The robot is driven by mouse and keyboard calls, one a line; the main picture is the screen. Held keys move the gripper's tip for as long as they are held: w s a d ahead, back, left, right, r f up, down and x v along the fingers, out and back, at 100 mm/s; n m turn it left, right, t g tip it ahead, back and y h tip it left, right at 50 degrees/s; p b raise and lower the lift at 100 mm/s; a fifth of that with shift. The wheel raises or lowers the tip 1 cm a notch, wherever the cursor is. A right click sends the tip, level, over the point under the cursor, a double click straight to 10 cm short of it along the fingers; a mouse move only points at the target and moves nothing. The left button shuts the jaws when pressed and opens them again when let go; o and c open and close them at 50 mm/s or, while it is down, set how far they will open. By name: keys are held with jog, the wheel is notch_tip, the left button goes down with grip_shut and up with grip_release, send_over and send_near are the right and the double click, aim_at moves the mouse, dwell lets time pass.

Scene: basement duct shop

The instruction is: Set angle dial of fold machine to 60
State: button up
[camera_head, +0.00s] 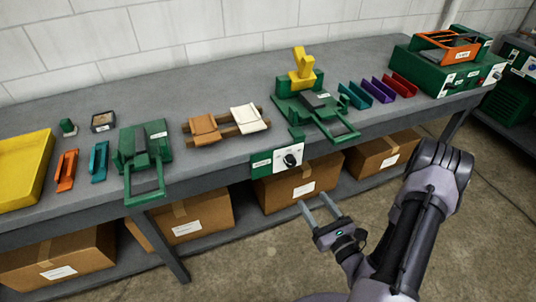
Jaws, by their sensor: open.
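The fold machine (292,106) is a green device with a yellow upright part, standing on the bench right of centre. A green panel hangs at the bench's front edge below it and carries a white plate with a round black knob, the angle dial (290,160). The dial's marks and setting are too small to read. My gripper (314,198) is open and empty. Its two grey fingers point up toward the bench, below and slightly right of the dial in the picture, apart from it. A cardboard box shows behind the fingertips.
The long grey bench (75,207) also holds another green device (145,143), a yellow tray (22,170), a rack with tan and white pieces (205,130), coloured channels (380,91) and a green machine with an orange frame (447,46). Cardboard boxes (202,212) sit below. Floor is clear in front.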

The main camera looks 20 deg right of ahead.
aim_at(292, 163)
jog(key=shift+m+h, duration=0.4)
jog(key=w+b, duration=0.1)
jog(key=w, duration=1)
jog(key=w+f+b, duration=0.1)
jog(key=w, duration=0.5)
jog(key=shift+d+f+b, duration=0.1)
jog(key=shift+d+b, duration=0.2)
jog(key=shift+b, duration=0.05)
jog(key=shift+s, duration=0.1)
jog(key=shift+c, duration=0.5)
grip_shut()
